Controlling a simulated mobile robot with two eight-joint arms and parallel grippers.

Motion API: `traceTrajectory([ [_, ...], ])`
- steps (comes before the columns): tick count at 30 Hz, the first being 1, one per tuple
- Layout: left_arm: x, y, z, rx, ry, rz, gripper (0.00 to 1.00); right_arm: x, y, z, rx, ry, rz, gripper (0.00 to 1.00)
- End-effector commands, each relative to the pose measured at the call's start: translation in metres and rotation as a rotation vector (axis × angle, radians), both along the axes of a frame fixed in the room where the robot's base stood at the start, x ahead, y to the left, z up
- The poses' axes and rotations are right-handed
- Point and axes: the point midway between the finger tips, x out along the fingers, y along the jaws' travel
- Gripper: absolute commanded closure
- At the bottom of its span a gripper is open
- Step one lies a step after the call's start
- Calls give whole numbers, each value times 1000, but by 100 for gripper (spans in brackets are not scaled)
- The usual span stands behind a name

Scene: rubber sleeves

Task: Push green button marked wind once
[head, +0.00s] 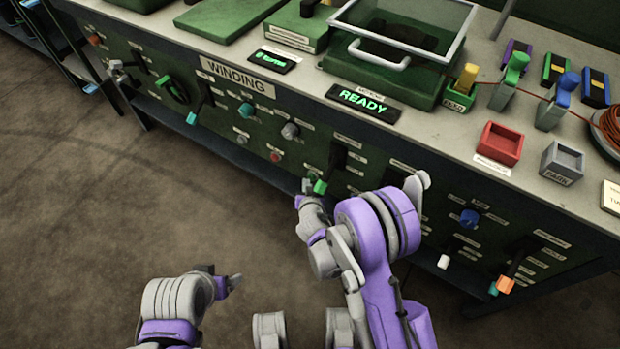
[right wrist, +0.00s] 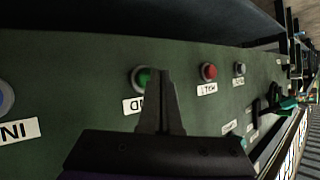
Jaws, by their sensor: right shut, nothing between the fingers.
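The green button (right wrist: 142,77) has a metal collar and sits on the dark green panel in the right wrist view.
A lit READY sign (head: 363,102) stands on the bench.

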Motion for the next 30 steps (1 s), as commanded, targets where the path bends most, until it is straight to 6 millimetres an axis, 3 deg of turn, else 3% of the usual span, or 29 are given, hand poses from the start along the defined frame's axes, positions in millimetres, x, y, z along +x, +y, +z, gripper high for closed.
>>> traceTrajectory([
  [1, 0, 0, 1, 0, 0, 0, 19, 8, -8, 4, -11, -9, -7, 100],
  [10, 0, 0, 2, 0, 0, 0, 19, 8, -8, 5, -12, -9, -6, 100],
  [30, -1, 0, 5, 0, -1, 0, 19, -8, -1, 4, -9, -4, -10, 100],
])
